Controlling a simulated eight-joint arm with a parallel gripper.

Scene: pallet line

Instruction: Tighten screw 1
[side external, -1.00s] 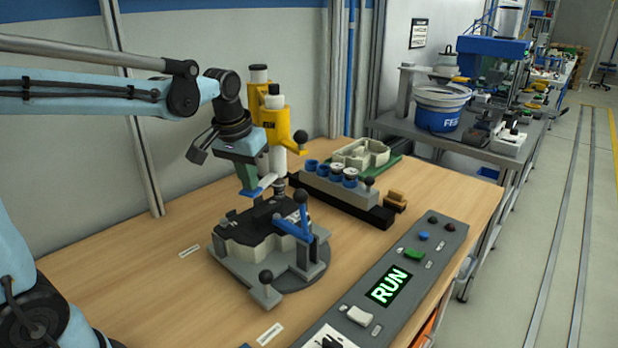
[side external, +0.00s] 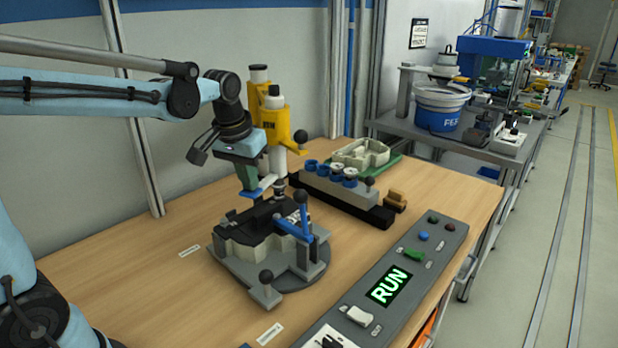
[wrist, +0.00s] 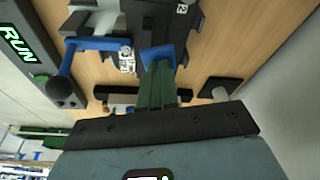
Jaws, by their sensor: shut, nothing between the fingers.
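My gripper (side external: 262,188) is shut and empty, its blue fingertips low over the back of the fixture. In the wrist view its fingers (wrist: 157,58) point at the edge of the dark part. The dark part (side external: 258,219) sits in the grey round-based fixture (side external: 243,272), with a blue lever clamp (side external: 293,229) at its right. The dark part also shows in the wrist view (wrist: 158,14). The yellow screwdriving tool (side external: 275,124) stands upright just behind my gripper, its grey spindle (side external: 280,187) beside the fingers. I cannot make out screw 1 in either view.
A grey rack with blue-rimmed cups (side external: 335,183) and a pale housing on a green tray (side external: 362,154) stand behind right. A control panel (side external: 410,262) reading RUN lies along the right edge. The wooden table (side external: 150,275) is clear at the left.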

